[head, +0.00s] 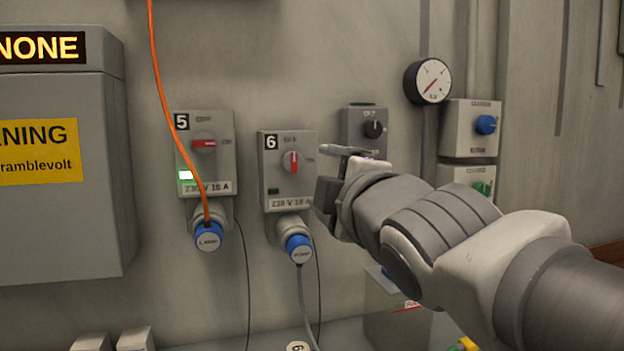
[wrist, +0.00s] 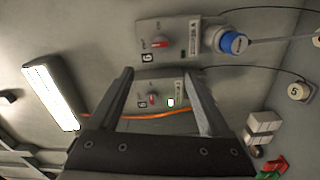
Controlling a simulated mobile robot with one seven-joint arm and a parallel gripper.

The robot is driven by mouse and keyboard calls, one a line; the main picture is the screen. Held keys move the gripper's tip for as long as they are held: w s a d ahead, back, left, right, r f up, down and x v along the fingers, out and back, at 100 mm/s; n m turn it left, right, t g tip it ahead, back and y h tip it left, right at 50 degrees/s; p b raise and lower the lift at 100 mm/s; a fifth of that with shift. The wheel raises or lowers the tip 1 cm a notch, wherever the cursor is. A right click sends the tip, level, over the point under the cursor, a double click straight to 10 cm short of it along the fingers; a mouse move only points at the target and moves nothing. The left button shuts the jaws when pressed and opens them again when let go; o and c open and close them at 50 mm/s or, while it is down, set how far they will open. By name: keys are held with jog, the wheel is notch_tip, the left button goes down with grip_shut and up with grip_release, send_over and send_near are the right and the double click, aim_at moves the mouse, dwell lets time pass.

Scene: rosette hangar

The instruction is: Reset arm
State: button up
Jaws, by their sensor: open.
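My gripper (head: 333,170) is in front of the wall, just right of switch box 6 (head: 271,179), with its arm reaching in from the lower right. In the wrist view my gripper (wrist: 157,73) has its two fingers spread, with nothing between them. Box 6 (wrist: 178,54) shows beyond the fingertips, its red handle (head: 290,161) upright. Box 5 (wrist: 143,103) shows between the fingers. In the head view box 5 (head: 220,161) has its red handle sideways and a lit green lamp (head: 186,175).
Blue plugs sit under box 5 (head: 208,237) and box 6 (head: 299,248). An orange cable (head: 161,85) hangs to the left plug. A gauge (head: 428,82), a black-knob box (head: 356,125) and a blue-button box (head: 458,127) are at right. A grey cabinet (head: 55,225) stands left.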

jog(key=s+d+f+m+g+h, duration=0.1)
jog(key=d+f+m+g+h, duration=0.2)
jog(key=d+f+m, duration=0.45)
jog(key=s+d+f+m+g+h, duration=0.1)
jog(key=s+d+f+m+g, duration=0.1)
jog(key=s+f+m+g, duration=0.55)
jog(key=s+d+f+m+g+h, duration=0.15)
jog(key=s+f+m, duration=0.5)
jog(key=f, duration=0.75)
notch_tip(320, 180, up, 18)
jog(key=s+n+p, duration=0.1)
jog(key=n+p, duration=0.1)
jog(key=p, duration=1.4)
jog(key=shift+d+f+p, duration=0.25)
jog(key=shift+d+p, duration=0.1)
jog(key=shift+d, duration=0.05)
